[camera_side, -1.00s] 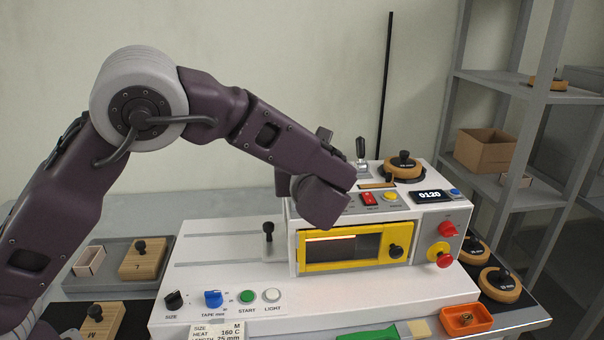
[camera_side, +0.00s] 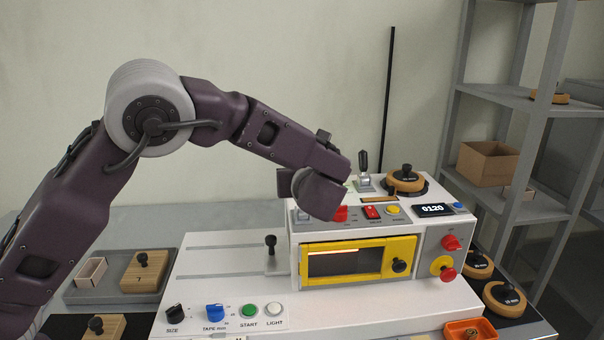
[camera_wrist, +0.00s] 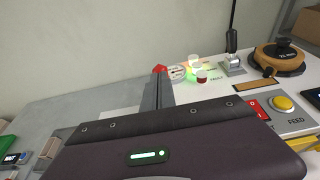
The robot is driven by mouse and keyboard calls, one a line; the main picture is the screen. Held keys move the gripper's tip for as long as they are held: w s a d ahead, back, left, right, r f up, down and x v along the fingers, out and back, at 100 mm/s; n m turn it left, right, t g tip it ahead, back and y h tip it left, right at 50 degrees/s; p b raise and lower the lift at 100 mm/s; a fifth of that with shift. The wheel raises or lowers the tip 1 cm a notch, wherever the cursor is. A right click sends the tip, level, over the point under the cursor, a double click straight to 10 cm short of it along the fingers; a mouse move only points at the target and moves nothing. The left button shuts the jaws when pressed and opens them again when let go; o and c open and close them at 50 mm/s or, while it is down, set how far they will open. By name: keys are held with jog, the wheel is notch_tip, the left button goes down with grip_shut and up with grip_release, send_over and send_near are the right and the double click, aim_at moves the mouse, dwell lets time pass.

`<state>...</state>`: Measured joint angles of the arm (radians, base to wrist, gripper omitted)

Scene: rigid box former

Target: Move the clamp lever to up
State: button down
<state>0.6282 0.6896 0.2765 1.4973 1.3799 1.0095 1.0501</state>
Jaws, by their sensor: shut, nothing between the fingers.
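An upright lever with a black handle on a metal bracket stands at the top rear of the machine, in the side view (camera_side: 364,173) and the wrist view (camera_wrist: 232,55). I take it for the clamp lever, but cannot read a label on it. My gripper (camera_wrist: 158,85) shows as narrow dark fingers, shut and empty, over the machine's left top. It is left of that lever and apart from it. A red tip shows at the finger ends; I cannot tell what it belongs to. In the side view my wrist hides the fingers and part of the machine top.
The tape roll (camera_side: 406,181) stands right of the lever. A red switch (camera_side: 372,211) and yellow button (camera_side: 393,209) are in front. A black-knobbed post (camera_side: 270,249) rises left of the yellow-framed window (camera_side: 358,260). The left deck is mostly clear.

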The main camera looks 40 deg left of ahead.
jog(key=shift+a+r, duration=0.1)
jog(key=w+a+r+v, duration=0.1)
jog(key=r+v, duration=0.2)
jog(key=v, duration=1.1)
jog(key=s+a+f+n+g+h, duration=0.1)
jog(key=s+a+n+g+h, duration=0.2)
jog(key=s+a+n, duration=0.4)
jog(key=s+a+f+n+g+h, duration=0.25)
jog(key=s+a+n, duration=0.3)
jog(key=s, duration=0.45)
jog(key=s+d+f+n+h, duration=0.1)
jog(key=s+d+n+h, duration=0.1)
jog(key=s+n, duration=0.4)
jog(key=s+d+f+n+h, duration=0.1)
jog(key=s+d+n+h, duration=0.2)
jog(key=s+n, duration=0.4)
jog(key=shift+s+d+f+n+t, duration=0.2)
jog(key=shift+d+n+t, duration=0.2)
jog(key=shift+n, duration=0.35)
